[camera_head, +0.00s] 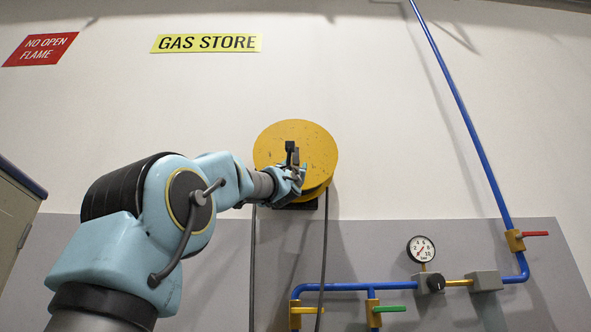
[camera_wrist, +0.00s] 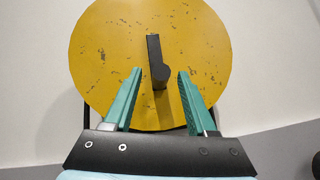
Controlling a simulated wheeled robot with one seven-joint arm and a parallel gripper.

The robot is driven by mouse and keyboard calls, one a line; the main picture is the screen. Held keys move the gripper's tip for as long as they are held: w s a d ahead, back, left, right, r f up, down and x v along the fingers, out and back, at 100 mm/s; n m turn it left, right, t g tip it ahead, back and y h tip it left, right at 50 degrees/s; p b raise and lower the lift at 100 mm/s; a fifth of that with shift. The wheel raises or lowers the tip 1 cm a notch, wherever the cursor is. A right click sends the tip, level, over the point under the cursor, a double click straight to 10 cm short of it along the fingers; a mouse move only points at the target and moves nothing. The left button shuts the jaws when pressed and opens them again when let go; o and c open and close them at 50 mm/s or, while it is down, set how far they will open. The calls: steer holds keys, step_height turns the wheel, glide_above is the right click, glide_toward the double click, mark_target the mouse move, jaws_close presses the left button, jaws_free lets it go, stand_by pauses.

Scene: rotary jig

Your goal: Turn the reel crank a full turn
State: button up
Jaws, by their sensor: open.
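The reel is a round yellow disc with worn specks (camera_head: 322,150), mounted on the wall; it fills much of the wrist view (camera_wrist: 110,50). Its crank is a dark arm with a knob (camera_wrist: 154,55), pointing up from near the disc's middle in the wrist view. In the head view the crank's dark end (camera_head: 290,147) shows just above my gripper (camera_head: 299,172). In the wrist view my gripper (camera_wrist: 160,80) is open, with its teal fingers on either side of the crank's lower knob end. A gap shows on both sides; contact is not visible.
Dark hoses (camera_head: 323,260) hang below the reel. At the right, blue pipes (camera_head: 470,130) carry a pressure gauge (camera_head: 421,249), a red-handled valve (camera_head: 516,240) and a green-handled valve (camera_head: 374,310). A cabinet (camera_head: 15,215) stands at the left edge.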

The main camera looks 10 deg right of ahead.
steer(key=b+v, duration=0.6)
steer(key=v, duration=0.2)
steer(key=shift+s+f, duration=0.2)
steer(key=shift+f, duration=0.1)
